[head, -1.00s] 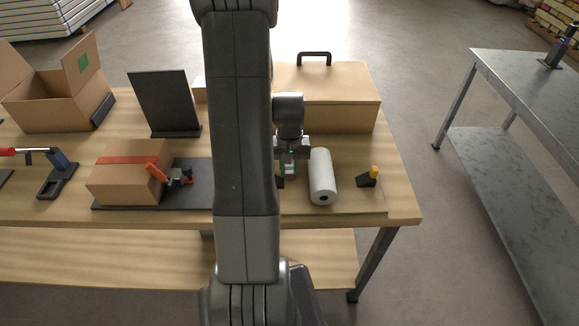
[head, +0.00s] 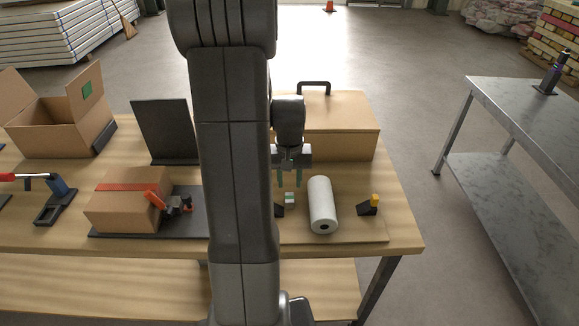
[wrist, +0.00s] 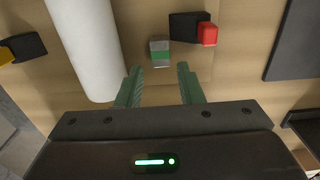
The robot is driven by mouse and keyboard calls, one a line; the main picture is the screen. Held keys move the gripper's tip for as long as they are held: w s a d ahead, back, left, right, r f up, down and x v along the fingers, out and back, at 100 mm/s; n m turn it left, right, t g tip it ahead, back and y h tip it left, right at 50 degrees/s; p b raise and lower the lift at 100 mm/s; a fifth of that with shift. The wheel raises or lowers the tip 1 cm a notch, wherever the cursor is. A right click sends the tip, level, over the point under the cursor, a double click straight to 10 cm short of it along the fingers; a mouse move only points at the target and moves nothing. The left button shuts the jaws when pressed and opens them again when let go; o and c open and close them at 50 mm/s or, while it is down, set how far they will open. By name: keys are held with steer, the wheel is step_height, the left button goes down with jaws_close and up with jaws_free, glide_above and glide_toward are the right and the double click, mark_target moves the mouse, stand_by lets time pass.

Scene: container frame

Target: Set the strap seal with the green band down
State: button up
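The strap seal with the green band (head: 290,199) is a small pale block on the wooden table (head: 340,228), left of the white roll. In the wrist view the seal (wrist: 160,52) shows a green stripe across its middle and lies just beyond the fingertips. My gripper (head: 289,180) is above and slightly behind the seal in the head view. In the wrist view my gripper (wrist: 158,72) has its two green fingers spread with nothing between them. The seal is apart from both fingers.
A black block with a red end (wrist: 188,27) sits close to the seal. A cardboard box with red tape (head: 118,205) is left.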

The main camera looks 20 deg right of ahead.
mark_target(289, 197)
step_height(289, 197, up, 4)
steer(key=shift+r, duration=0.1)
steer(key=shift+o, duration=1)
steer(key=shift+r, duration=0.3)
steer(key=o, duration=0.4)
steer(key=shift+a, duration=0.15)
steer(key=shift+c, duration=0.2)
steer(key=shift+o, duration=0.5)
steer(key=a+n+h+b, duration=0.1)
steer(key=n, duration=0.1)
steer(key=a+f+n+g+b, duration=0.1)
steer(key=n, duration=0.1)
steer(key=a+f+n+g+h+b, duration=0.1)
steer(key=n, duration=0.2)
steer(key=shift+w+a+f+h+b, duration=0.2)
steer(key=shift+w+a+h+b, duration=0.1)
steer(key=shift+w+b, duration=0.1)
steer(key=w+a+n+h+b, duration=0.2)
steer(key=a+n+h+b, duration=0.25)
steer(key=n, duration=0.65)
steer(key=shift+h, duration=0.45)
steer(key=x, duration=0.7)
steer(key=shift+w+p, duration=0.1)
steer(key=shift+p, duration=0.3)
steer(key=shift+x, duration=2.75)
